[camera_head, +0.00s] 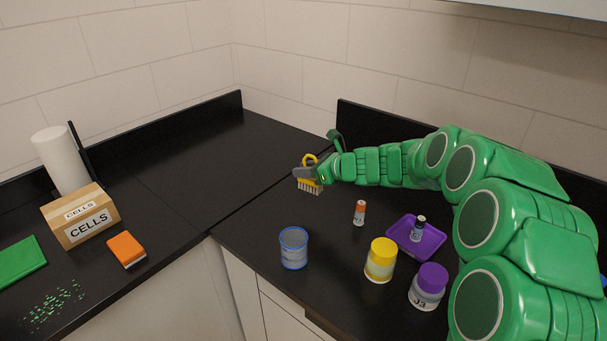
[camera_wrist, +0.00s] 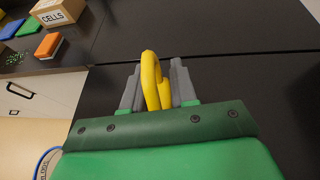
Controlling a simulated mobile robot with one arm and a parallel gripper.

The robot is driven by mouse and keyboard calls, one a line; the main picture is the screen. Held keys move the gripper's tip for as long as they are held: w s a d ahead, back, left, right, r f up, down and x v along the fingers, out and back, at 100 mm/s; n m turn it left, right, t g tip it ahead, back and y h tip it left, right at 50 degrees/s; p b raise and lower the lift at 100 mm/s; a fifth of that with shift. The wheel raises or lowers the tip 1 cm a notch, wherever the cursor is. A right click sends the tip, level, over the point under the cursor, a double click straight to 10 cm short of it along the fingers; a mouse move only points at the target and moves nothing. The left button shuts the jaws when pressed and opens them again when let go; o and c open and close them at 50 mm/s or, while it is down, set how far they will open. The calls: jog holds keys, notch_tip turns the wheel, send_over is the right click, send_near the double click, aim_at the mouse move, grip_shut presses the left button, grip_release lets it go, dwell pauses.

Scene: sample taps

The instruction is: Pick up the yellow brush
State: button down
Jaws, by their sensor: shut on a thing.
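The yellow brush (camera_head: 311,186) has a looped yellow handle and pale bristles that point down in the head view. My gripper (camera_head: 308,172) is shut on it and seems to hold it above the black counter. In the wrist view, the yellow handle (camera_wrist: 151,80) stands between the two grey fingers of my gripper (camera_wrist: 155,85). The bristles are hidden in the wrist view.
Below my arm are a blue-rimmed beaker (camera_head: 293,248), an orange-capped vial (camera_head: 360,213), a yellow-lidded jar (camera_head: 381,260), a purple-lidded jar (camera_head: 428,287) and a purple tray (camera_head: 434,241) with a small bottle. A CELLS box (camera_head: 81,216) and an orange block (camera_head: 126,249) stand left.

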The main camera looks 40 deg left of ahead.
jog(key=s+d+r, duration=0.4)
jog(key=s+d, duration=0.2)
jog(key=shift+d, duration=0.4)
